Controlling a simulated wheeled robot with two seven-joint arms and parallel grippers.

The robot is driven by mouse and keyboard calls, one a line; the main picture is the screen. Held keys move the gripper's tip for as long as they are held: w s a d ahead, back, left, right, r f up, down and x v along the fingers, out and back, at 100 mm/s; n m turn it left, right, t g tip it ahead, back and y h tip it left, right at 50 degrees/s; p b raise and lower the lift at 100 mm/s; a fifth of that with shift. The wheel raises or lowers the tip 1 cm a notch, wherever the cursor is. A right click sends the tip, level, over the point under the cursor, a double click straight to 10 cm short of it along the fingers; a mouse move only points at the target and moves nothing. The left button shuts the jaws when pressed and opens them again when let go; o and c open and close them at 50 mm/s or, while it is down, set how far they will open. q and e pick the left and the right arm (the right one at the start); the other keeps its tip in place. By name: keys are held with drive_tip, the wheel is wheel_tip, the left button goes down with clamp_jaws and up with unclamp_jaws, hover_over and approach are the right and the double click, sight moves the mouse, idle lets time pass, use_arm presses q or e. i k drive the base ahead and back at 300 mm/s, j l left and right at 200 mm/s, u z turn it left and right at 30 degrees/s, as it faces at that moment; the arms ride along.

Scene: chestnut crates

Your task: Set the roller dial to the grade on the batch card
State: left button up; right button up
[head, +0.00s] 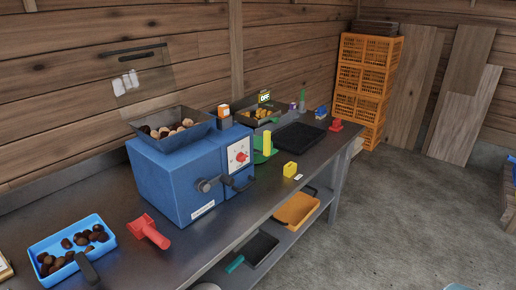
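The roller dial (241,157) is a red knob on a white plate on the front of a blue machine (172,187). Its setting is too small to read. A dark crank handle (205,185) sticks out below it. A sheet (144,80) with pale patches hangs on the plank wall behind the machine. A partly cut-off card or frame (4,268) lies at the left edge. I cannot tell which of these is the batch card, and no grade is legible. Neither of my grippers is in view.
A grey hopper (160,141) of nuts tops the machine. A blue tray (52,243) of chestnuts and a red tool (148,231) lie on the bench's left part.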

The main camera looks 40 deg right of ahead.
sight(241, 157)
drive_tip(key=i+l+u, duration=0.15)
drive_tip(key=l, duration=0.9)
drive_tip(key=l+u, duration=0.15)
drive_tip(key=l, duration=1.35)
drive_tip(key=k+l+u, duration=0.1)
drive_tip(key=l, duration=0.4)
drive_tip(key=k+l, duration=0.1)
drive_tip(key=l, duration=0.4)
drive_tip(key=l+u, duration=0.1)
drive_tip(key=l, duration=0.4)
drive_tip(key=k+l, duration=0.15)
drive_tip(key=l, duration=0.35)
